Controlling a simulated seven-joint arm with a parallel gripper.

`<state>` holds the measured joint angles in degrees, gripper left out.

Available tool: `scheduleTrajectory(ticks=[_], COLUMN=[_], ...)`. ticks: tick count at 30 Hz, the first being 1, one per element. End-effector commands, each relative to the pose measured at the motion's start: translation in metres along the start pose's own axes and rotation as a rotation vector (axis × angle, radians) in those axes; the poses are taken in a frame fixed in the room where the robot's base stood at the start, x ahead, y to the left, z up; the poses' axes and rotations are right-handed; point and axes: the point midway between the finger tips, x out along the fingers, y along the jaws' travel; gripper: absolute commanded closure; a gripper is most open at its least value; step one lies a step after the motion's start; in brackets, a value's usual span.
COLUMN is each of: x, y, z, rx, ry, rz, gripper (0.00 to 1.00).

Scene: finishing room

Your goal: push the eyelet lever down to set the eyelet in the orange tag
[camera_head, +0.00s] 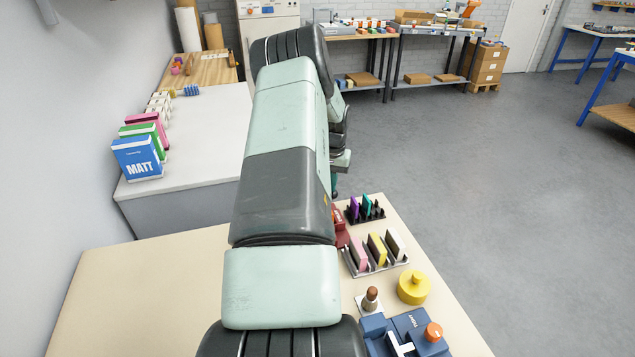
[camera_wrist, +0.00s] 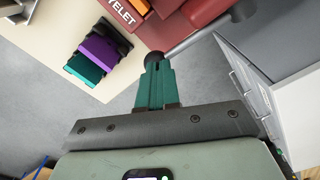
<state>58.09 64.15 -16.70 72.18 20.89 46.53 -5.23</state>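In the head view my arm hides most of the press (camera_head: 341,236), and part of my gripper (camera_head: 334,184) shows beyond the arm.
A black rack (camera_head: 366,213) with purple and teal pieces stands right of the press. A rack of colored cards (camera_head: 376,259), a yellow round container (camera_head: 413,287), a wood-handled stamp (camera_head: 371,300) and a blue device (camera_head: 408,335) stand nearer on the beige table (camera_head: 130,290).

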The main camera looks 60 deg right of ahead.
Motion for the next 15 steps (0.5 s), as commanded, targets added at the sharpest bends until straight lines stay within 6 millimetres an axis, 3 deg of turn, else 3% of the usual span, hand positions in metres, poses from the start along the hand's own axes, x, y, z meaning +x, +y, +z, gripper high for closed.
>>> scheduleTrajectory(ticks=[4, 15], x=[0.001, -0.027], y=[-0.001, -0.002], z=[0.002, 0.002], rx=[0.000, -0.001], ry=[-0.003, -0.003], rz=[-0.001, 0.000], gripper=[1.00, 1.00])
